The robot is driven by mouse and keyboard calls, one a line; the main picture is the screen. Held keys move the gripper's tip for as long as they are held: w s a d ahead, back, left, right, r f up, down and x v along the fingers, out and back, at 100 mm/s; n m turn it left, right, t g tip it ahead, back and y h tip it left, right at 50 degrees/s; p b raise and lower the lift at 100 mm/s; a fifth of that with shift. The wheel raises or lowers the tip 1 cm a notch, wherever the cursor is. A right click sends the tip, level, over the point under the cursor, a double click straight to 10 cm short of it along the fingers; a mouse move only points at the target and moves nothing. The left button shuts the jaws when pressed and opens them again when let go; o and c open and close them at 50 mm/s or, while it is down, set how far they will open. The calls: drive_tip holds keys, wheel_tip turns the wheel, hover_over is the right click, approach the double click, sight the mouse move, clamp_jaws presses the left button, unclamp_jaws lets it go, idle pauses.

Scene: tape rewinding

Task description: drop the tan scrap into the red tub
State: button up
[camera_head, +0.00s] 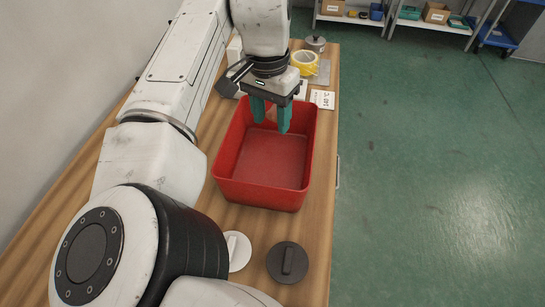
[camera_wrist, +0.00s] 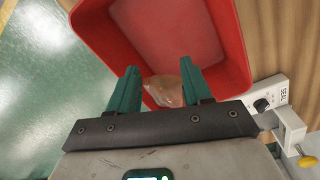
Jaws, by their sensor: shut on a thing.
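The red tub (camera_head: 232,160) stands on the wooden table, and its open inside (camera_wrist: 165,30) fills the upper part of the wrist view. My gripper (camera_head: 271,128) is over the tub's far part, with its teal fingers pointing down. In the wrist view my gripper (camera_wrist: 158,82) is shut on the tan scrap (camera_wrist: 162,91), a small crumpled piece between the fingers. In the head view the scrap (camera_head: 271,115) shows only partly between the fingers. The visible tub floor is bare.
A yellow tape roll (camera_head: 305,62) and a grey lidded pot (camera_head: 315,43) stand behind the tub. A white label card (camera_head: 322,99) lies at its far right. A white disc (camera_head: 237,250) and a dark handled disc (camera_head: 287,262) lie in front.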

drive_tip(key=o, duration=1.1)
drive_tip(key=shift+r, duration=0.1)
drive_tip(key=r, duration=1)
drive_tip(key=shift+w+a+r, duration=0.15)
drive_tip(key=shift+a+r, duration=0.1)
drive_tip(key=shift+r, duration=0.1)
